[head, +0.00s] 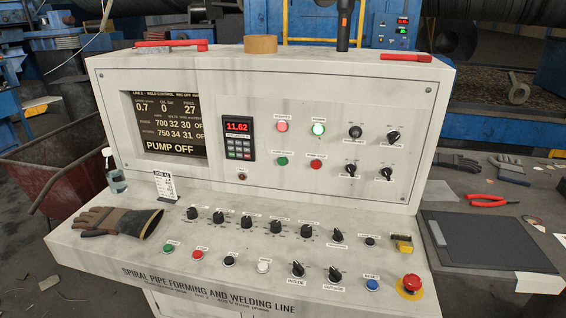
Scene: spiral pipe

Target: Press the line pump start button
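The control desk (90,262) has an upright panel (240,85) with a green button (282,161) and a red button (316,165) side by side. Above them are a lit red lamp (282,126) and a lit pale green lamp (318,129). The sloping desk top has another green button (169,248) and a red button (197,254) at its front left. The small labels are too blurred to read surely, so I cannot tell which green button is the pump start. The screen (170,130) reads "PUMP OFF". Neither gripper is in view.
A glove (118,221) and a bottle (115,172) are on the desk's left. Knobs (248,219) line the desk top. A red emergency stop (411,283) is at front right. A side table (460,190) holds red pliers (487,200) and a dark pad (485,240).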

